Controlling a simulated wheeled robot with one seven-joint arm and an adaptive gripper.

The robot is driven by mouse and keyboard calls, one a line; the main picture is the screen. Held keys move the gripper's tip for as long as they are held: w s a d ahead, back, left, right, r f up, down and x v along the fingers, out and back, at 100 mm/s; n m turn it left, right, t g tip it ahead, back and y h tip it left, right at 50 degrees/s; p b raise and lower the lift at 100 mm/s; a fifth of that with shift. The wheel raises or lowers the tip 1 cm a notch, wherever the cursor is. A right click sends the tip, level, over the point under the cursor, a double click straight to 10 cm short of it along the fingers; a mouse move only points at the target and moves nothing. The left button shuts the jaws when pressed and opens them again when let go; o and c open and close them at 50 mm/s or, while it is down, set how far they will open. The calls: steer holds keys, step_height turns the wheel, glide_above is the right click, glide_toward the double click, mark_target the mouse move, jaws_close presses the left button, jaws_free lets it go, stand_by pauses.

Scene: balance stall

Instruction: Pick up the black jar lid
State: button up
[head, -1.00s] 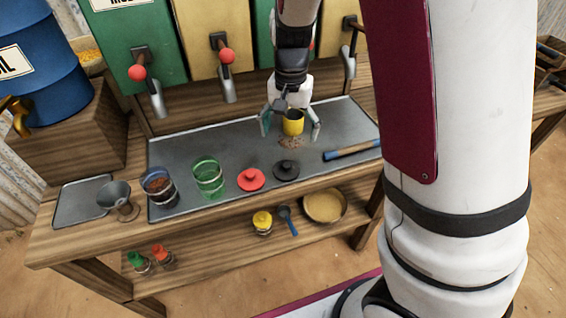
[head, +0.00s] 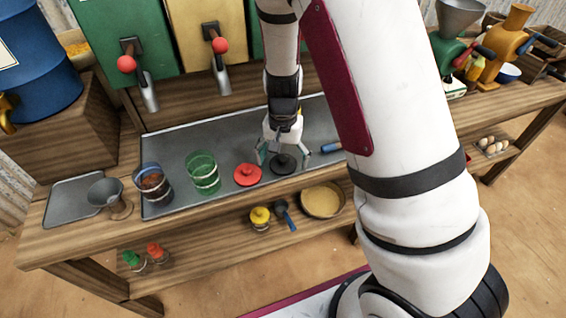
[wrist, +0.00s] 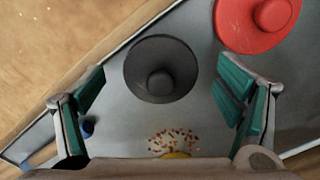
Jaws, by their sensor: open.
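The black jar lid (head: 283,163) lies flat, knob up, on the grey metal tray (head: 225,140) on the counter. It also shows in the wrist view (wrist: 160,68), between and a little beyond my fingertips. My gripper (head: 287,155) is open and empty, pointing down just above the lid, with its fingers spread to either side. In the wrist view my gripper's green-padded fingers (wrist: 168,92) are apart and do not touch the lid.
A red lid (head: 248,175) lies close beside the black one. A green glass (head: 203,172) and a dark-filled glass (head: 153,184) stand further left. A blue-handled tool (head: 331,147) lies to the right. Dispenser levers hang behind the tray.

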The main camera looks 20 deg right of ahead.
steer(key=shift+c, duration=0.6)
steer(key=c, duration=0.8)
